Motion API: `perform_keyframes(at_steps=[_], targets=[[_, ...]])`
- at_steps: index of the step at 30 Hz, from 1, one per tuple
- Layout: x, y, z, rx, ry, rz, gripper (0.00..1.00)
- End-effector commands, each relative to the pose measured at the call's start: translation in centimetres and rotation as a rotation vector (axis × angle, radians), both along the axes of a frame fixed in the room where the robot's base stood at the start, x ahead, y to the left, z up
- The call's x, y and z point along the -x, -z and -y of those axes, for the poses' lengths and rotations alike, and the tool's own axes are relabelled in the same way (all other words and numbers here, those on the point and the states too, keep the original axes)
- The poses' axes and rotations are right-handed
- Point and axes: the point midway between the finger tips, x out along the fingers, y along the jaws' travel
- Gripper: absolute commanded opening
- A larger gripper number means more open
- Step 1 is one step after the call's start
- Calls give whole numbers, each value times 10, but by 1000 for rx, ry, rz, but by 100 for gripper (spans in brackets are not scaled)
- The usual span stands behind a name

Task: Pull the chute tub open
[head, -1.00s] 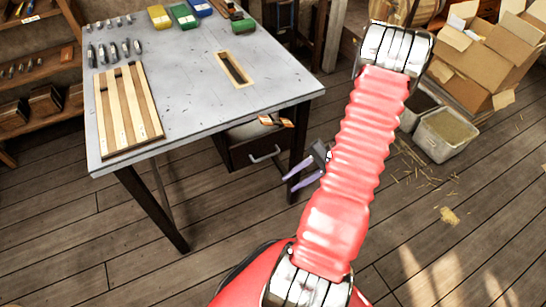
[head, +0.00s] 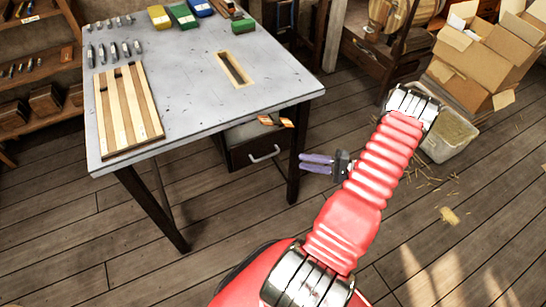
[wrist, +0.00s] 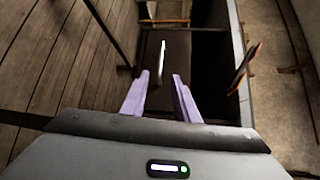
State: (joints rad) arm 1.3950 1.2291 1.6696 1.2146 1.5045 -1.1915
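The chute tub (head: 250,150) is a dark box under the grey workbench, with a pale silver bar handle (head: 265,154) on its front. In the wrist view the handle (wrist: 160,62) shows ahead of the fingertips, roughly between their lines, and the dark tub (wrist: 180,48) lies behind it. My gripper (head: 301,163) has two purple fingers pointing left towards the tub, to the right of the handle and apart from it. In the wrist view my gripper (wrist: 163,76) is open, with nothing between the fingers.
The workbench (head: 190,80) stands over the tub; its dark front leg (head: 297,150) is close to my fingers. An orange-striped object (head: 275,122) sits above the tub's front. A straw-filled bin (head: 447,138) and cardboard boxes (head: 485,60) stand at right.

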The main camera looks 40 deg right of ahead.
Motion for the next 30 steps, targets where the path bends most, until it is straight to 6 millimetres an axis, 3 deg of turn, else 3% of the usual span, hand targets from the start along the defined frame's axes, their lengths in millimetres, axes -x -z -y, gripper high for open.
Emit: perform_keyframes(at_steps=[14,30], targets=[[-5,1,-4,3,-5,2,28],[-70,12,-41,2,-7,1,28]])
